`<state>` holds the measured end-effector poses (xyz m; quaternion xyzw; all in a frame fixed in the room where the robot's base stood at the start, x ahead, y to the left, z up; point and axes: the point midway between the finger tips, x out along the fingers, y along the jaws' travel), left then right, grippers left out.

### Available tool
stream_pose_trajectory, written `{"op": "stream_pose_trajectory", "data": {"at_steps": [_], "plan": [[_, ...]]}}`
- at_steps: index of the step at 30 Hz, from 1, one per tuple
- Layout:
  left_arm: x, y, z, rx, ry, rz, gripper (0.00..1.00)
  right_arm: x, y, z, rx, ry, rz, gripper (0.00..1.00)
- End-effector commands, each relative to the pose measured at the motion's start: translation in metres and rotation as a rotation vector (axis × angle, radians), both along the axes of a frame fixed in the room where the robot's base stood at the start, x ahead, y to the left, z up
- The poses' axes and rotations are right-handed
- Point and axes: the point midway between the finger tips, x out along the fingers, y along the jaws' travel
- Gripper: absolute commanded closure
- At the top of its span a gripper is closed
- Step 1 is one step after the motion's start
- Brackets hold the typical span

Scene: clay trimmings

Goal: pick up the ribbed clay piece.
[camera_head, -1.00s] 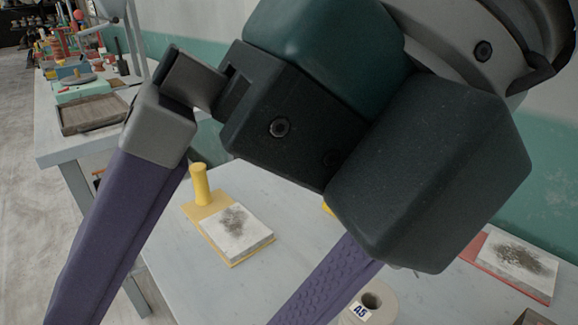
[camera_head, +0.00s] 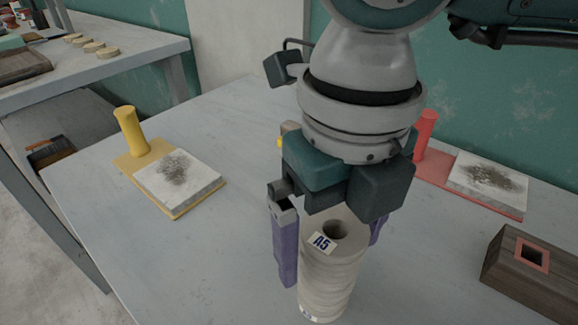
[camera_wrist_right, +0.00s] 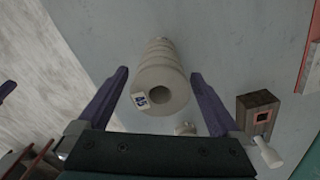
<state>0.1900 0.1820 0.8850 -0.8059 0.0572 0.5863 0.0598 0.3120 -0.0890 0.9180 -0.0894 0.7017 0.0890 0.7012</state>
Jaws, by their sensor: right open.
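The ribbed clay piece (camera_head: 326,278) is a pale grey upright cylinder with a hole in its top and an A5 label. It stands on the table below my right gripper (camera_head: 330,262). The right gripper is open, with purple fingers on either side of the piece; the far finger is partly hidden. In the right wrist view the piece (camera_wrist_right: 164,78) lies between the spread fingertips (camera_wrist_right: 160,74), with a gap on each side.
A yellow stand with a pale slab (camera_head: 172,190) is at left on the table (camera_head: 225,255). A red stand with a slab (camera_head: 485,178) is at right. A dark wooden block with a square hole (camera_head: 530,275) is at front right. A second table (camera_head: 125,62) stands back left.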

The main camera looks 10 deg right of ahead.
Motion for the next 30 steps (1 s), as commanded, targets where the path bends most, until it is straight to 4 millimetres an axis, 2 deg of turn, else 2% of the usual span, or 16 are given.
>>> {"op": "stream_pose_trajectory", "data": {"at_steps": [3,10,30], "plan": [[-0.0001,0.0008,-0.0011,0.003,0.000,-0.002,0.43,-0.0002,0.0002,-0.0111,0.000,0.000,0.001,0.00],[-0.0002,0.0022,-0.0012,0.008,0.000,-0.006,0.43,0.0000,0.0002,-0.0123,0.001,-0.001,0.002,0.00],[-0.0002,0.0017,-0.0011,0.007,0.000,-0.004,0.43,0.0001,0.0001,-0.0119,0.001,-0.001,0.001,0.75]]}}
